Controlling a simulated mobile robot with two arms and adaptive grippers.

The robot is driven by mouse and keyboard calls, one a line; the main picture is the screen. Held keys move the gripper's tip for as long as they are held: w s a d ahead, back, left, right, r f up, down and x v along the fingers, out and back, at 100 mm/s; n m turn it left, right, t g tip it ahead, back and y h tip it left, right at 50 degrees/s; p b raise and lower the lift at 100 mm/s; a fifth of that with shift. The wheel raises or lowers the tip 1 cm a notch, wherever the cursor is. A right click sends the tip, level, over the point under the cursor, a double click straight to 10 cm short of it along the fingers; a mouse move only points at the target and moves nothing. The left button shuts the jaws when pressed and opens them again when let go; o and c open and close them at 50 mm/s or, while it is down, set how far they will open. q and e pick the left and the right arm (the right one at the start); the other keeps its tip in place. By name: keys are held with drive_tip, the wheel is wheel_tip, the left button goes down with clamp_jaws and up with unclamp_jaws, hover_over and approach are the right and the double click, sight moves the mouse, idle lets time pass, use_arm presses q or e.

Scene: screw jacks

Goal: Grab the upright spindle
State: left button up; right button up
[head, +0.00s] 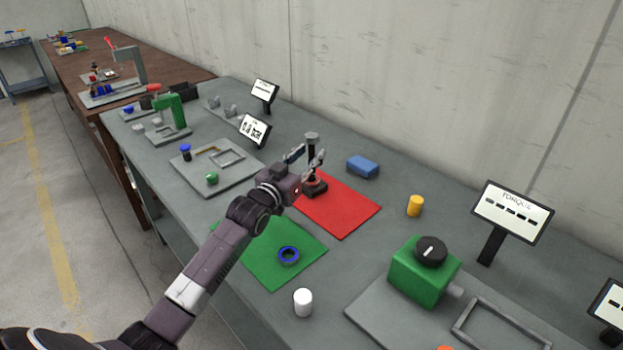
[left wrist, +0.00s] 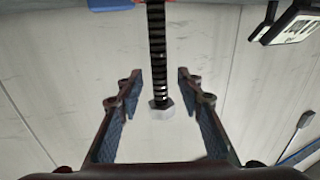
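The upright spindle (head: 311,151) is a dark threaded rod with a grey head on top. It stands in a dark jack base (head: 317,190) with a red ring, on the red mat (head: 345,212). My left gripper (head: 308,158) is open at the spindle, one finger showing on each side of it. In the left wrist view the spindle (left wrist: 157,55) runs down between the open fingers (left wrist: 160,78), its grey hex head (left wrist: 161,108) lowest in the picture. Gaps show on both sides, so no finger touches it. My right gripper is not in view.
A blue block (head: 362,166) and a yellow cylinder (head: 415,205) stand beyond the red mat. A blue ring (head: 288,254) lies on the green mat (head: 262,262), with a white cylinder (head: 303,302) nearby. A sign (head: 255,130) stands behind left; a green box (head: 422,275) is at right.

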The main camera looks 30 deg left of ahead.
use_arm(q)
drive_tip(key=shift+w, duration=0.95)
clamp_jaws()
drive_tip(key=shift+r, duration=0.3)
